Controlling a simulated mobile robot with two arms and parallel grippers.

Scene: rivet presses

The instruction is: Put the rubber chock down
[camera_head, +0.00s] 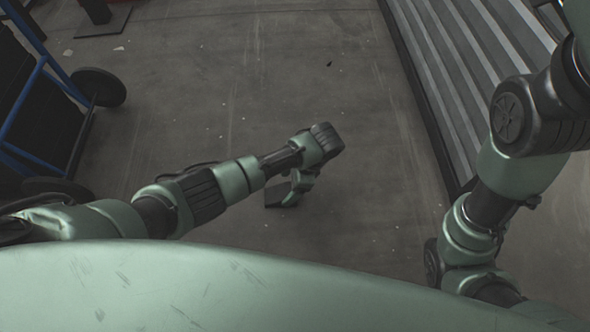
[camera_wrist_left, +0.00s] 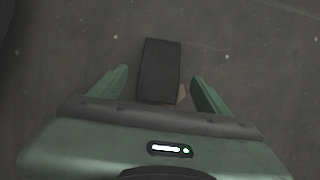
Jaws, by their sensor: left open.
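The rubber chock is a dark block (camera_head: 277,196) on the concrete floor, low beside my left gripper in the head view. It also shows as a dark rectangle (camera_wrist_left: 158,68) in the left wrist view. My left gripper (camera_head: 297,184) points down at the floor, and in the wrist view its two green fingers (camera_wrist_left: 160,76) stand apart on either side of the chock. A gap shows between each finger and the chock.
A small tan piece (camera_wrist_left: 182,94) shows beside the chock. A blue-framed cart (camera_head: 42,72) with dark wheels stands at the left. A ribbed metal structure (camera_head: 455,60) runs along the right. The floor (camera_head: 250,80) between them is mostly clear.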

